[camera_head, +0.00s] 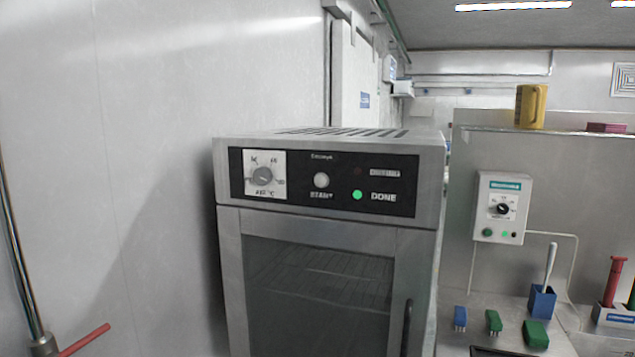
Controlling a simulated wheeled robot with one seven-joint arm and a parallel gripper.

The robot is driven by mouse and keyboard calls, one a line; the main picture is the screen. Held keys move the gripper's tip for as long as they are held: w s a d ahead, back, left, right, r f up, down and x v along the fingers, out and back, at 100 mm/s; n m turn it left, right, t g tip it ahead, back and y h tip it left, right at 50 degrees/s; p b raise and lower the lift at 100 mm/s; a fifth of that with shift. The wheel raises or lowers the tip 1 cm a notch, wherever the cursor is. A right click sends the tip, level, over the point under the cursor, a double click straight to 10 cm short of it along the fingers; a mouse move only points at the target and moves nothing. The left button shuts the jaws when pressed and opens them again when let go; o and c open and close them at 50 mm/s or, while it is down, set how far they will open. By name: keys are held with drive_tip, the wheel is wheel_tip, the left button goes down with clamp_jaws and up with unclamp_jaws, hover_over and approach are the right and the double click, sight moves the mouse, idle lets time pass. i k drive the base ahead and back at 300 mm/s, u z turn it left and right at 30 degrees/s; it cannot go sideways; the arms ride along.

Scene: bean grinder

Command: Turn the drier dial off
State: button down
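The drier (230,225) is a steel cabinet with a glass door, standing in the middle of the head view. Its black control panel (310,158) carries a grey round dial (264,176) on a white plate marked in °C. The dial's pointer is too small to read for certain. To its right are a pale round button (321,180) and a lit green lamp (357,195) beside the word DONE. A red lamp (358,171) above it looks dark. My gripper is not in view, and nothing covers the dial.
A red bar (84,340) sticks out at lower left. Bare wall lies left of the drier.

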sight(262, 176)
drive_tip(key=z, duration=0.2)
drive_tip(key=i, duration=0.5)
drive_tip(key=u, duration=1.35)
